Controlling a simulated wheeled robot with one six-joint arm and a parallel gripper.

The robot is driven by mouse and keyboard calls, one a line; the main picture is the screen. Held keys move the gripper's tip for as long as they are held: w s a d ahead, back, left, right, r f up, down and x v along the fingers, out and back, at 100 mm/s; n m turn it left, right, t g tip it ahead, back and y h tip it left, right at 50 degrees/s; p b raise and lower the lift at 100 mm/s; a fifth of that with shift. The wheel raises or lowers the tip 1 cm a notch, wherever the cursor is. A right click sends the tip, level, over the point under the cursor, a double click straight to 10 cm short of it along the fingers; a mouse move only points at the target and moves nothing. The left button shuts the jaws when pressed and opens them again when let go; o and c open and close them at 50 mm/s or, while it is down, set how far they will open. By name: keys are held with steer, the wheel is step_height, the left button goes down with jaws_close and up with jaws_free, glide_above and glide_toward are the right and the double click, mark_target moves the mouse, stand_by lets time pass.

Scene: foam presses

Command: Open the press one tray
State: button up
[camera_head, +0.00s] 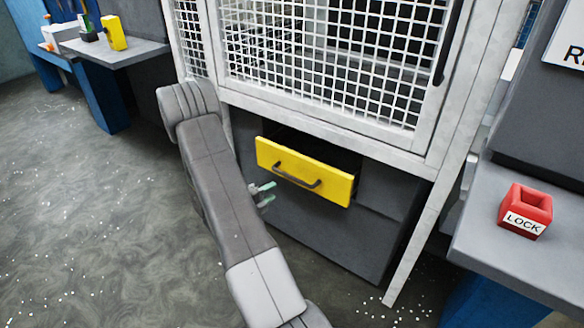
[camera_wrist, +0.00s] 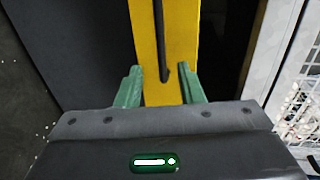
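The press tray has a yellow front (camera_head: 305,170) with a dark bar handle (camera_head: 297,181), low in the grey press cabinet under the mesh guard. The front stands out from the cabinet, with a dark gap behind its upper edge. My gripper (camera_head: 264,196) is just left of and below the handle, apart from it. In the wrist view the yellow front (camera_wrist: 182,50) runs upright ahead, and the handle (camera_wrist: 159,40) ends between the tips of my gripper (camera_wrist: 161,88). The two green fingers are spread with nothing held between them.
The white-framed mesh guard (camera_head: 320,60) stands above the tray, with a white leg (camera_head: 412,240) at right. A red LOCK block (camera_head: 526,211) sits on the right grey bench. A yellow object (camera_head: 114,33) stands on the left bench. The speckled floor at left is clear.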

mark_target(293, 178)
steer(key=b+x, duration=0.1)
steer(key=x, duration=1.2)
steer(key=shift+w+d+f, duration=0.1)
steer(key=shift+w+d, duration=0.15)
steer(key=shift+d, duration=0.05)
jaws_close()
